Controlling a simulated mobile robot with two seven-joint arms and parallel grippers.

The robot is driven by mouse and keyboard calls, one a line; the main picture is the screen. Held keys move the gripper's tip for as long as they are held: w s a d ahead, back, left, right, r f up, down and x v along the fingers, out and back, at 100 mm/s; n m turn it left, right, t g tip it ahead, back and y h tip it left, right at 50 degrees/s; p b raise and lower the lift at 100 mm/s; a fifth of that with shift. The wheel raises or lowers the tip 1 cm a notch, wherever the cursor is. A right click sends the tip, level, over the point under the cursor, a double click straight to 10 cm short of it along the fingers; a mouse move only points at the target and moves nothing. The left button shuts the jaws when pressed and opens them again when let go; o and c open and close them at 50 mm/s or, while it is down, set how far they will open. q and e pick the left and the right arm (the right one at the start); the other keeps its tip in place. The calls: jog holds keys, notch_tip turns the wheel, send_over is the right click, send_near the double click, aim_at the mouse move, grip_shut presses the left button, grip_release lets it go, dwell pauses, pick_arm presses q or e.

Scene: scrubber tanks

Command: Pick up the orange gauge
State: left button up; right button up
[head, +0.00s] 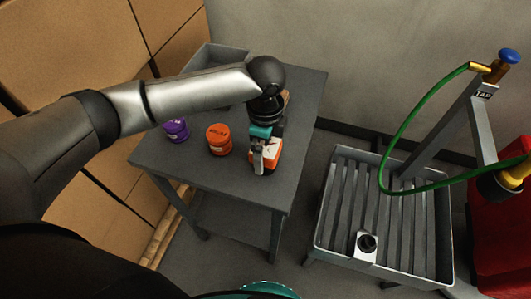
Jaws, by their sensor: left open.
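The orange gauge (271,156), a boxy orange thing with a pale face, sits on the grey table (180,168) near its right side. My left arm reaches in from the left, over the table. My left gripper (259,163) points down at the gauge and is open. Its fingers overlap the gauge's left part in the picture. I cannot tell whether they touch it, and the gripper hides part of the gauge. My right gripper is not in view.
An orange lidded jar (219,139) stands just left of the gauge, and a purple jar (176,130) stands further left. A grey bin (212,57) is at the table's back. A slatted tub (327,215) with a tap and green hose (396,125) stands right. Cardboard boxes (60,45) are left.

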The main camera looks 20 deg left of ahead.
pick_arm(q)
jog(key=shift+f, duration=0.1)
jog(key=c, duration=1.2)
